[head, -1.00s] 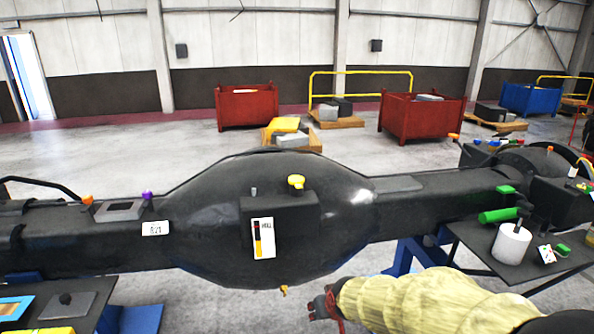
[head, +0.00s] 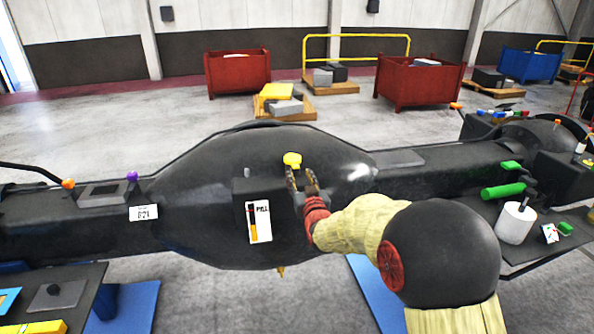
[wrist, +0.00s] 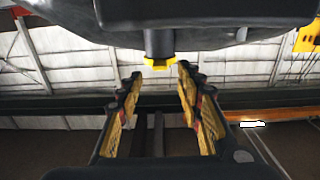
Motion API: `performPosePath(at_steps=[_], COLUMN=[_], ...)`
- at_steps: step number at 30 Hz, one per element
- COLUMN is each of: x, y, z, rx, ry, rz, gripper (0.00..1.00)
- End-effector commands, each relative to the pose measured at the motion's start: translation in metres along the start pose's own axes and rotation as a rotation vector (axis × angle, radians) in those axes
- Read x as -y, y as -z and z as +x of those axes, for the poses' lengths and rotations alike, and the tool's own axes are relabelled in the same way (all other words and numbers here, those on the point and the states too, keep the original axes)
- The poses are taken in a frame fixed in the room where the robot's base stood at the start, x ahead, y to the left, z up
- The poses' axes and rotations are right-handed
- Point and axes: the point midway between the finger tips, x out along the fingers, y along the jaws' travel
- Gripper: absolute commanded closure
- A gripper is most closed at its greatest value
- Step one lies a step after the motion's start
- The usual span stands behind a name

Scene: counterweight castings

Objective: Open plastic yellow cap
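The yellow cap (head: 292,159) sits on top of the black axle housing (head: 200,215), near its bulging middle. My gripper (head: 301,176) is open and empty just in front of the cap, its fingertips pointing toward it. In the wrist view the cap (wrist: 160,65) hangs below a dark neck, midway between the two spread fingertips (wrist: 157,76) and slightly beyond them. I see no contact between the fingers and the cap. The underside of the cap is not clear in the head view.
An orange cap (head: 68,184) and a purple cap (head: 132,176) are at the left. A tray with a green cylinder (head: 502,190) and a white cylinder (head: 514,224) stands at the right.

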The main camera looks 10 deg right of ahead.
Motion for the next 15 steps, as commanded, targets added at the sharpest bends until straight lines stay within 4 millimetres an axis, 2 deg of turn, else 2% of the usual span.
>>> performPosePath(at_steps=[6, 15], x=[0.0, 0.0], y=[-0.001, 0.0], z=[0.029, 0.041], rx=[0.002, 0.001], ry=[0.0, 0.0], rz=[0.0, 0.0], gripper=[0.64, 0.64])
